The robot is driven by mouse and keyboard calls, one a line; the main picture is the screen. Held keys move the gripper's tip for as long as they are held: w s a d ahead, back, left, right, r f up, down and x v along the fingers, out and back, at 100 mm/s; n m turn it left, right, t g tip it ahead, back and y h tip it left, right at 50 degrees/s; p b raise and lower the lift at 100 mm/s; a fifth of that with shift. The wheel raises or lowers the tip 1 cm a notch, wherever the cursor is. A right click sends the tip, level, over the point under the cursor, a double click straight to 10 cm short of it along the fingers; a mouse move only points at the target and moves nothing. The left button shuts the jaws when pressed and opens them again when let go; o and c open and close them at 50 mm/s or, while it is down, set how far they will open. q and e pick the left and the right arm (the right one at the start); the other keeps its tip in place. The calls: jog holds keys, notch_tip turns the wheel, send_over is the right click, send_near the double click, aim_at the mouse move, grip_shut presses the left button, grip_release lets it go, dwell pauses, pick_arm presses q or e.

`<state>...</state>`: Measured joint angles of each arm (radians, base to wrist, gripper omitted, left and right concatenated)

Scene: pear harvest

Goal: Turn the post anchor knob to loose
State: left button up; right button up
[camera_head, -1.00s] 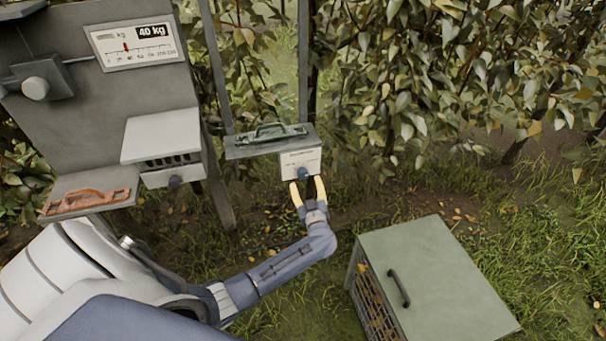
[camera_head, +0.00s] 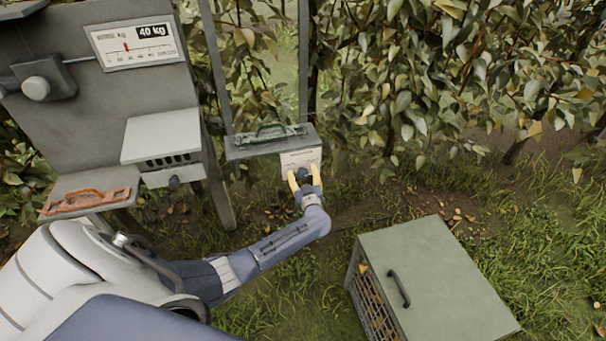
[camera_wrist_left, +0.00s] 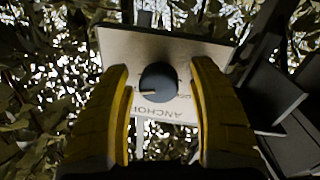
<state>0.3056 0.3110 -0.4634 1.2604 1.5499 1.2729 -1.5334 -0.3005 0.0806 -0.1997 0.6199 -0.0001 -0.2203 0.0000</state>
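The post anchor knob (camera_wrist_left: 158,82) is a dark round dial with a pale pointer mark. It sits on a light plate (camera_wrist_left: 185,52) lettered "ANCHOR", partly hidden by my fingers. In the head view the knob (camera_head: 302,174) is on the front of a small white box (camera_head: 300,158) on the post. My left gripper (camera_head: 305,179) has its yellow fingers at either side of the knob. In the left wrist view the left gripper (camera_wrist_left: 160,95) is open, with gaps between both fingers and the knob. My right gripper is not in view.
A green crate (camera_head: 430,255) with a dark handle stands on the grass at right. A green handle (camera_head: 268,132) lies on the post shelf. Leafy hedge is behind.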

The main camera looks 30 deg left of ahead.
pick_arm(q)
grip_shut()
